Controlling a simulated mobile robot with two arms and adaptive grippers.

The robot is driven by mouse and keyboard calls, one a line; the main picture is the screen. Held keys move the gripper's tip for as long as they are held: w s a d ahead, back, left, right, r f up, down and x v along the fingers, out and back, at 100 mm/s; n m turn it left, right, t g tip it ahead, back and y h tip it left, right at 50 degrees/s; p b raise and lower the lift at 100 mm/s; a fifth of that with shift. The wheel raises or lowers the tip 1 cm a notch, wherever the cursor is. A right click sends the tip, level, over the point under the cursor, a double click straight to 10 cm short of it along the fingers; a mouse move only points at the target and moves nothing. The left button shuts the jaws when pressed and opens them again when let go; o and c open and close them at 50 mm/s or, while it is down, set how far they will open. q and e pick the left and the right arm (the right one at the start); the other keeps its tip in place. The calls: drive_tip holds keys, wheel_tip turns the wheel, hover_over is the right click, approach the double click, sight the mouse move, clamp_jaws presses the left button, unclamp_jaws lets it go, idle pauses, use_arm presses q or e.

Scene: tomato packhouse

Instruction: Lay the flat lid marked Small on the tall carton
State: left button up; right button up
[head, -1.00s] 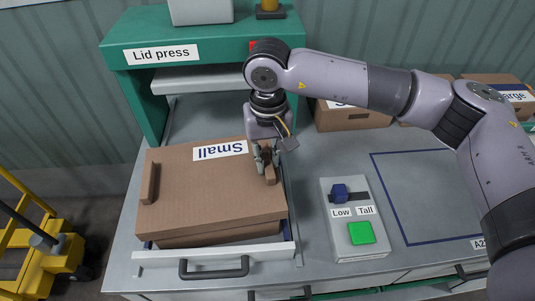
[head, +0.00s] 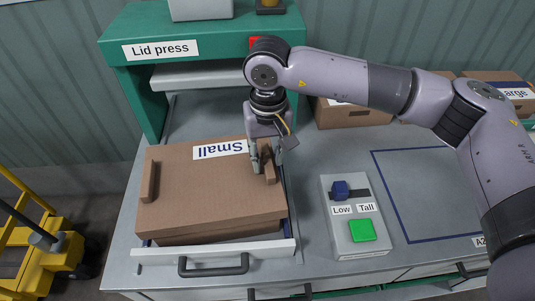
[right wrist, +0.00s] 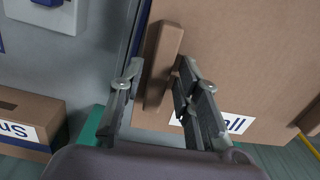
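The flat brown lid (head: 205,185) marked Small, its label (head: 220,149) upside down in the head view, lies over the tall carton (head: 220,237). Only a strip of the carton's front shows under the lid; the rest is hidden. The lid has a raised grip bar at its left and right ends. My right gripper (head: 265,162) is open above the right bar. In the right wrist view its fingers stand apart on either side of that bar (right wrist: 162,65), with gaps showing. My left gripper is not in view.
The carton sits in a pull-out tray (head: 270,250) before the green lid press (head: 125,85). To the right are a control box (head: 352,215) with a Low/Tall switch and green button, and a blue-outlined empty area (head: 425,190). Brown boxes (head: 350,115) stand behind. A yellow cart (head: 50,265) is left.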

drive_tip(key=shift+o, duration=0.7)
drive_tip(key=shift+r, duration=0.1)
wheel_tip(320, 180, up, 12)
